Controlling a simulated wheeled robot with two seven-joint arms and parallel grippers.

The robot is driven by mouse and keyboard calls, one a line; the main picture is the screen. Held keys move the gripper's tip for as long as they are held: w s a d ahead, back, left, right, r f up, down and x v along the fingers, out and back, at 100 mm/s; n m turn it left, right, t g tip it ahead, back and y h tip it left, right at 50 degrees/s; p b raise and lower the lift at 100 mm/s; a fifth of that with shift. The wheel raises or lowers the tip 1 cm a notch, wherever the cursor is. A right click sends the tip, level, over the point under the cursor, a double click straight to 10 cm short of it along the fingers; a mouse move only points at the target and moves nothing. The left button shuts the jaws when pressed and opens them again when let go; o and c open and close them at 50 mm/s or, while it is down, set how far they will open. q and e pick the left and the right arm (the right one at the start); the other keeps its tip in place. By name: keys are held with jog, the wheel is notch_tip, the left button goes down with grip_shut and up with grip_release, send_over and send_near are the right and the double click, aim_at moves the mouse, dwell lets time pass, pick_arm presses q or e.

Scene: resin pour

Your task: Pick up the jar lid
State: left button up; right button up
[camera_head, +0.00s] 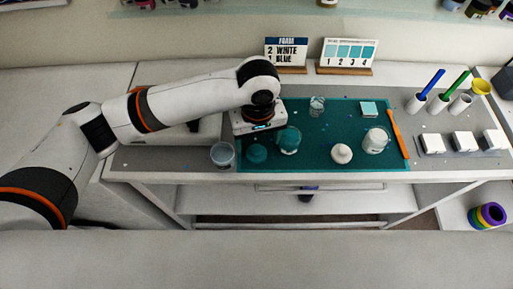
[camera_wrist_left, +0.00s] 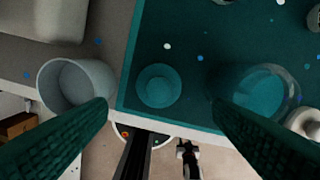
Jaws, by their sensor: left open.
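A round teal jar lid (camera_head: 256,154) with a raised knob lies on the front left part of the teal mat. It shows in the left wrist view (camera_wrist_left: 158,86) between and beyond my finger pads. A second lid, white and knobbed (camera_head: 341,154), sits on the mat to the right, partly cut off in the left wrist view (camera_wrist_left: 305,123). A clear jar with teal contents (camera_head: 289,140) stands right of the teal lid. A jar with white contents (camera_head: 377,140) stands further right. My left gripper (camera_wrist_left: 160,103) is open and empty above the teal lid. My right gripper is not in view.
A grey-looking cup (camera_head: 222,155) stands close left of the teal lid, near the table's front edge. A small clear cup (camera_head: 317,106) stands farther back on the mat. An orange stick (camera_head: 398,134) lies at the mat's right edge. The mat's middle is mostly clear.

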aim_at(257, 150)
pick_arm(q)
jog(key=shift+w+a+f+p, duration=0.15)
jog(key=shift+f+p, duration=0.15)
jog(key=shift+f, duration=0.45)
notch_tip(257, 150, down, 3)
jog(key=shift+f+p, duration=0.2)
jog(key=shift+p, duration=0.1)
jog(key=shift+f, duration=0.2)
jog(key=c, duration=1)
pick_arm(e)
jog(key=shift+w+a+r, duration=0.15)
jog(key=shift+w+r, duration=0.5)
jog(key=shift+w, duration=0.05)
